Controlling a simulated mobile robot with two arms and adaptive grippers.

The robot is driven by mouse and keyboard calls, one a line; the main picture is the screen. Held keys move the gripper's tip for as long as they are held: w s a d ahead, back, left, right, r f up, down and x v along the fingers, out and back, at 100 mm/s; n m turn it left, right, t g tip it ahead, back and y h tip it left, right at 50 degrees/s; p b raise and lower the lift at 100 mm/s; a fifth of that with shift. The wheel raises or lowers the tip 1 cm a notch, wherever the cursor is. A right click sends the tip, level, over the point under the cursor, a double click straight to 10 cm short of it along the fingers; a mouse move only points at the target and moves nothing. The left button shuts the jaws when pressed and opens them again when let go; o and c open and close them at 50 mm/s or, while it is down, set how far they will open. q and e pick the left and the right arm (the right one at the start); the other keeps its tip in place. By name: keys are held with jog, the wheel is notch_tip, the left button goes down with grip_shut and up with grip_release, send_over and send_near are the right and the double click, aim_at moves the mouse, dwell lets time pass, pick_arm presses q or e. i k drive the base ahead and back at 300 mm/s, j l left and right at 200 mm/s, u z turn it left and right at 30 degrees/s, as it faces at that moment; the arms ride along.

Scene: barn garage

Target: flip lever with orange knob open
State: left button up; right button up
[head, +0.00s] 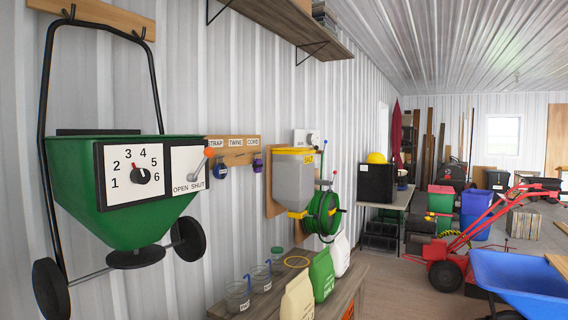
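A green hopper spreader (140,225) hangs on the corrugated wall at the left. On its front is a white plate (181,166) marked OPEN at left and SHUT at right. A short grey lever (199,168) on this plate tilts up and to the right, toward the SHUT side. The orange knob (209,152) sits at its upper tip. Left of it is a dial (140,176) numbered 1 to 6 with a dark knob. Neither of my grippers shows in the head view.
A wooden bench (345,282) below holds jars (238,296) and bags (321,274). A grey dispenser (293,178) and green hose reel (322,213) are on the wall further right. A blue wheelbarrow (520,282) and red machine (447,270) stand at right.

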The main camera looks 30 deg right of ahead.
aim_at(208, 151)
jog(key=z, duration=0.55)
jog(key=i+l, duration=0.25)
jog(key=l, duration=0.15)
jog(key=i+l, duration=0.2)
jog(key=l, duration=0.2)
jog(key=i+l+z, duration=0.1)
jog(key=i+l, duration=0.15)
jog(key=l, duration=0.15)
jog(key=i+l, duration=0.25)
jog(key=l, duration=0.1)
